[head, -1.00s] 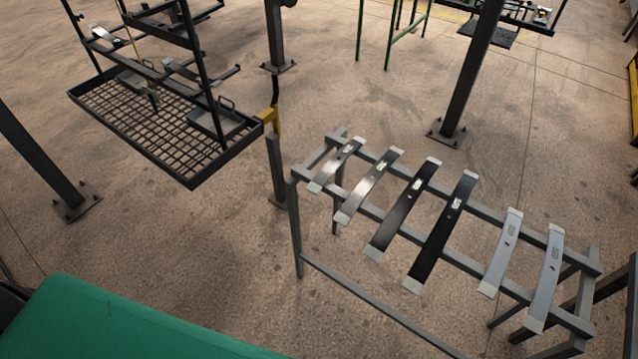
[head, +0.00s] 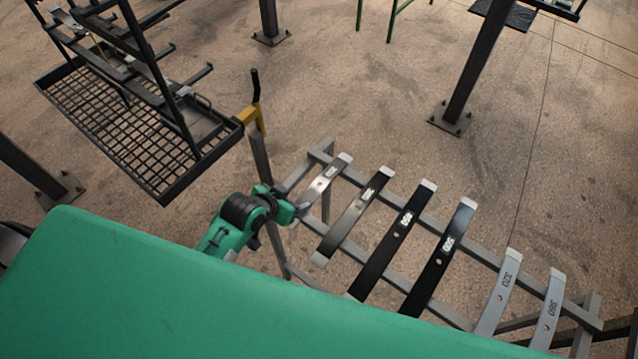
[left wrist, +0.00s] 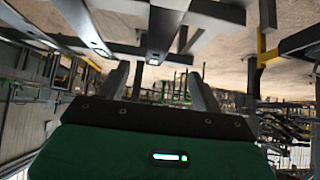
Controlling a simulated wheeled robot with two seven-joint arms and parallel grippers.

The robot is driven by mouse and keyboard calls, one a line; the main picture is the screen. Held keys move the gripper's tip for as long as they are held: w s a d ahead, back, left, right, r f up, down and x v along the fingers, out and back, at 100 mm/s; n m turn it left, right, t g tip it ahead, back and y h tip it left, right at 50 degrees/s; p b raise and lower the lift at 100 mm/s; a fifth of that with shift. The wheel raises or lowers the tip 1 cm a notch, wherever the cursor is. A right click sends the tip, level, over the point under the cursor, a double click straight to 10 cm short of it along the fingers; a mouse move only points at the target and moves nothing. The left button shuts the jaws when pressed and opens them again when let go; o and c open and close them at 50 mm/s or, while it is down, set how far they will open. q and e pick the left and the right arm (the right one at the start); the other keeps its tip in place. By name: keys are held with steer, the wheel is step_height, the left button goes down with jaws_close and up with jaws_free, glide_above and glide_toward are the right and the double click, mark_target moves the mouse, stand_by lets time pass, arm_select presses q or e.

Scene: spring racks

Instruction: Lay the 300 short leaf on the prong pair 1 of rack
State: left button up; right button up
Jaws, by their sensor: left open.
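Several leaves lie side by side across a grey stand (head: 395,272). The leftmost is a short silver leaf (head: 318,191); its printed label is too small to read, so I cannot confirm that it is the 300. My left gripper (head: 298,210) is at the stand's left end, beside this leaf's near end. In the left wrist view the two fingers (left wrist: 158,80) are apart with nothing between them, and a leaf (left wrist: 166,28) lies just beyond them. The dark rack (head: 150,75) with its prongs stands at upper left. My right gripper is out of view.
A dark silver leaf (head: 352,215), two black leaves (head: 400,232) and two pale grey leaves (head: 497,292) fill the rest of the stand. The rack has a mesh tray (head: 110,125) and a yellow bracket with a black handle (head: 254,110). Posts stand around; open floor lies behind the stand.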

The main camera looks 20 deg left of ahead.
arm_select(q)
steer(key=w, duration=0.2)
steer(key=p, duration=0.1)
glide_toward(318, 186)
steer(key=x, duration=0.3)
steer(key=shift+a+f, duration=0.15)
steer(key=shift+a, duration=0.05)
steer(key=shift+w+d+f, duration=0.15)
steer(key=shift+w+f, duration=0.2)
steer(key=shift+f, duration=0.05)
steer(key=shift+w+d+f+p, duration=0.15)
steer(key=shift+w+p, duration=0.1)
steer(key=shift+p, duration=0.2)
steer(key=p+x, duration=0.1)
steer(key=x, duration=0.2)
steer(key=shift+w+d+f, duration=0.15)
steer(key=shift+w, duration=0.2)
steer(key=shift+w+d+f, duration=0.1)
steer(key=shift+w+f, duration=0.15)
steer(key=shift+f, duration=0.1)
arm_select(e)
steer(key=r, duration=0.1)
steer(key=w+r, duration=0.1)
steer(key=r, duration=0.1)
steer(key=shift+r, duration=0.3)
